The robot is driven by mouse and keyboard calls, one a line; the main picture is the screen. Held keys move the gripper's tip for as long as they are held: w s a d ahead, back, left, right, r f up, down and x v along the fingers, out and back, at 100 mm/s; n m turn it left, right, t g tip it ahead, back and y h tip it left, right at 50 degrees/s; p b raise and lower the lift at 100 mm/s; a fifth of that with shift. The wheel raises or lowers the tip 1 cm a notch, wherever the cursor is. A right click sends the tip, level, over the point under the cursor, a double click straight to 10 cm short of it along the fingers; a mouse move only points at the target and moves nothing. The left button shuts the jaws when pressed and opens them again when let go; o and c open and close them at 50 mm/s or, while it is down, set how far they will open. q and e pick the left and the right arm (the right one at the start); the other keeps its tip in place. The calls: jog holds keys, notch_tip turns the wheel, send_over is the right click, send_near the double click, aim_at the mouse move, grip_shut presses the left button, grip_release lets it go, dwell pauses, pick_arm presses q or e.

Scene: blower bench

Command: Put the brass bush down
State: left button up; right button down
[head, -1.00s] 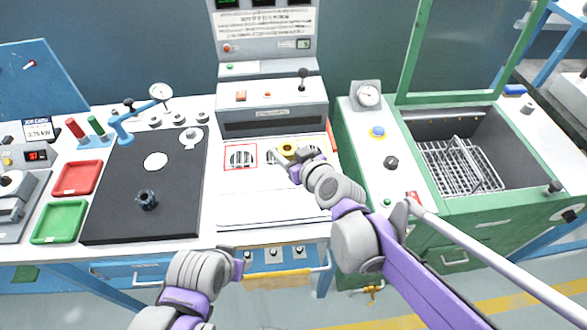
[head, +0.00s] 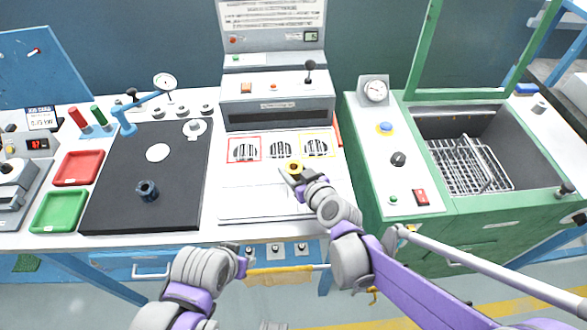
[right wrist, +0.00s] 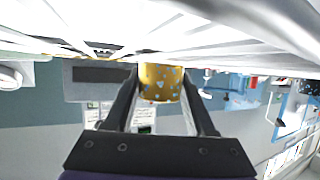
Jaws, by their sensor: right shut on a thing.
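The brass bush (head: 293,167) is a short yellow ring with a dark hole. In the head view it is over the white panel (head: 245,205), just in front of the middle and yellow-framed grilles. My right gripper (head: 296,176) is shut on it. In the right wrist view the speckled bush (right wrist: 161,82) sits between the two dark fingers, close to the pale panel surface; I cannot tell whether it touches. My left gripper (head: 243,262) is low at the bench's front edge, away from the bush; its jaw opening is unclear.
The panel has a red-framed grille (head: 244,149), a middle grille (head: 280,148) and a yellow-framed grille (head: 318,146). A grey console (head: 277,104) stands behind. A black mat (head: 120,205) with a dark bush (head: 148,190) lies left. A green washer cabinet (head: 404,207) stands right.

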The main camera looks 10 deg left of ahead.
jog(key=shift+f, duration=0.2)
jog(key=shift+c, duration=1.2)
grip_release()
jog(key=shift+r, duration=0.1)
jog(key=shift+r, duration=0.1)
jog(key=shift+s+d+r, duration=0.15)
jog(key=shift+r, duration=0.05)
jog(key=p+v, duration=0.2)
jog(key=v, duration=0.9)
jog(key=shift+s+d+r, duration=0.1)
jog(key=shift+s, duration=0.15)
jog(key=s+d+f+m+g+h, duration=0.2)
jog(key=s+d+f+m+h, duration=0.1)
jog(key=s+d, duration=0.5)
jog(key=s+d+f+m+g+h, duration=0.3)
jog(key=s+d, duration=0.4)
jog(key=d, duration=0.6)
jog(key=m+h, duration=0.1)
jog(key=h, duration=0.1)
jog(key=shift+s+f+m+g+h, duration=0.3)
jog(key=shift+s+f+m, duration=0.1)
